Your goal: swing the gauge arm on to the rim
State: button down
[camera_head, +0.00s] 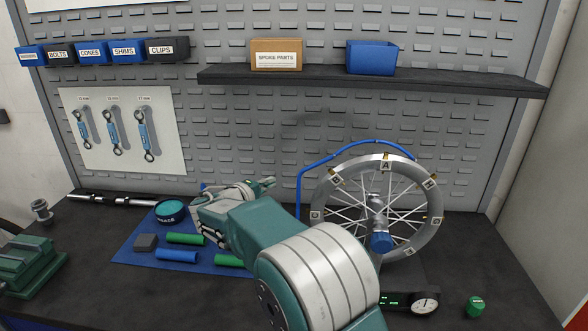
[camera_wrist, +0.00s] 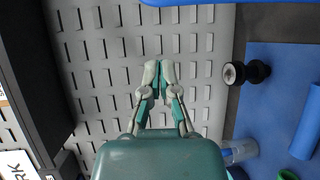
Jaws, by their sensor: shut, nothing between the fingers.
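A spoked wheel (camera_head: 323,190) with a silver rim stands upright at the right of the bench, with lettered square tags on the rim and a blue knob (camera_head: 381,242) at its hub. A blue curved bar (camera_head: 340,152) runs up behind it and over its top left. A dark bar with a round dial gauge (camera_head: 425,303) and green lit digits lies low in front of the wheel; I cannot tell whether it touches the rim. My gripper (camera_head: 268,183) is shut and empty, left of the wheel and apart from it. Its closed fingertips (camera_wrist: 159,70) also show in the wrist view.
A blue mat (camera_head: 130,250) holds green and blue cylinders, a dark block and a round tin (camera_head: 170,211). A green vise (camera_head: 35,265) stands at left, a green-capped item (camera_head: 476,305) at right. A shelf (camera_head: 480,84) with boxes hangs behind. My arm hides part of the bench.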

jog(key=shift+w+a, duration=0.2)
jog(key=shift+a, duration=0.15)
jog(key=x, duration=1)
jog(key=s, duration=0.1)
jog(key=s+d, duration=0.1)
jog(key=s, duration=0.1)
jog(key=shift+s+d+r, duration=0.2)
jog(key=shift+s+r, duration=0.1)
jog(key=shift+s, duration=0.05)
jog(key=shift+s, duration=0.1)
